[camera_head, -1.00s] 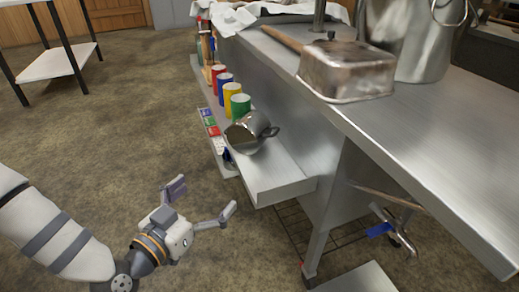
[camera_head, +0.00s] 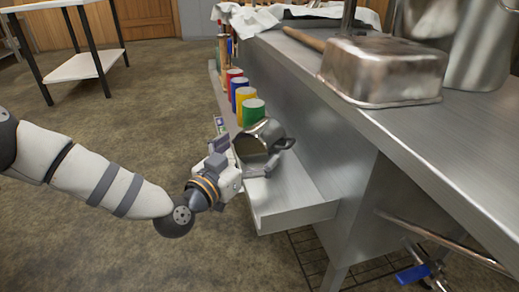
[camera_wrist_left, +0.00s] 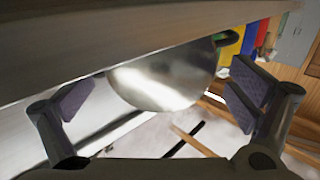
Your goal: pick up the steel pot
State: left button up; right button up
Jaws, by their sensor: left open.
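In the left wrist view the pot (camera_wrist_left: 165,78) shows as a rounded shiny surface between my fingers. My left gripper (camera_head: 243,168) is open, close beside the pot, with one finger on each side of it. In the left wrist view the open gripper (camera_wrist_left: 160,95) has dark pads, and no clear contact with the pot shows. My right gripper is not in view.
Several coloured cans (camera_head: 245,95) stand behind the pot on the shelf (camera_head: 300,212). The steel counter (camera_head: 400,125) rises to the right, with a rectangular metal pan (camera_head: 385,72) on top. A blue-handled valve (camera_head: 412,274) sits low right.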

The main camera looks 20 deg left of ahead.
pick_arm(q)
jog(key=shift+r, duration=0.2)
jog(key=c, duration=1.5)
